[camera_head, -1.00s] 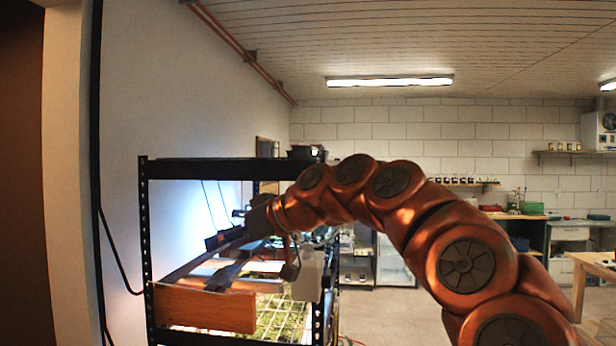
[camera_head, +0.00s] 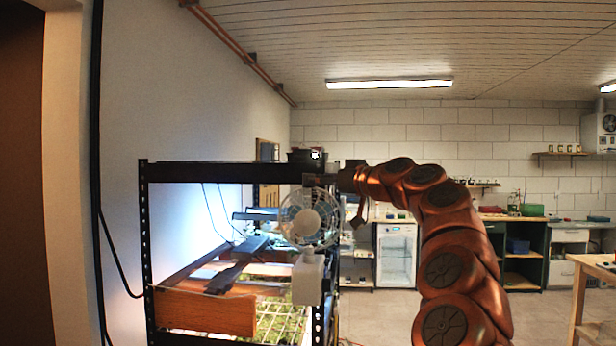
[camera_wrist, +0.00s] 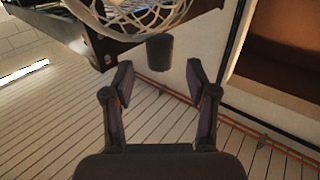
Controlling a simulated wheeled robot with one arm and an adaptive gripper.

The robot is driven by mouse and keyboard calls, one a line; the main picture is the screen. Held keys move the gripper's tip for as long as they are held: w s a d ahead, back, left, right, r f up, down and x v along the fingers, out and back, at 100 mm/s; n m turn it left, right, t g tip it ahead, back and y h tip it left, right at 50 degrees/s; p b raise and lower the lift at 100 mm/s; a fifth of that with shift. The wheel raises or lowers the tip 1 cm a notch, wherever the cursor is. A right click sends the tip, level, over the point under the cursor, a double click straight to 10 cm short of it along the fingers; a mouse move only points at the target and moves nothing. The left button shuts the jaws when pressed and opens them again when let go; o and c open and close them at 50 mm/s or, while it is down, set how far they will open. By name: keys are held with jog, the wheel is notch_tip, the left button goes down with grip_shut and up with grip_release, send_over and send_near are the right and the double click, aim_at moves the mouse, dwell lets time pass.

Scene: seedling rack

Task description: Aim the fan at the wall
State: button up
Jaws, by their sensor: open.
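The fan (camera_head: 310,217) is white with a round wire cage and a pale hub, and its round face shows broadly in the head view at the rack's right front post. A white block (camera_head: 308,278) shows just below it. In the wrist view the fan's cage (camera_wrist: 125,14) crosses the top edge. A dark stub (camera_wrist: 159,53) shows below the cage, beyond and roughly between my fingertips. My gripper (camera_wrist: 160,82) is open with nothing between its fingers. In the head view my wrist is at the rack's top right corner, beside the fan's top; the fingers are hard to make out there.
The black rack (camera_head: 225,171) holds a lit shelf with a wooden board (camera_head: 205,311) and green seedlings (camera_head: 280,325). The white wall (camera_head: 190,100) is to the left behind it. A wooden table (camera_head: 590,270) stands at far right. Open floor lies right of the rack.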

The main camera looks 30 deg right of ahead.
jog(key=shift+w+a+p, duration=0.25)
jog(key=shift+w+p, duration=0.2)
jog(key=shift+w, duration=0.8)
jog(key=shift+w+a+p, duration=0.2)
jog(key=shift+w+p, duration=0.25)
jog(key=shift+w, duration=0.8)
jog(key=shift+c, duration=0.3)
grip_shut()
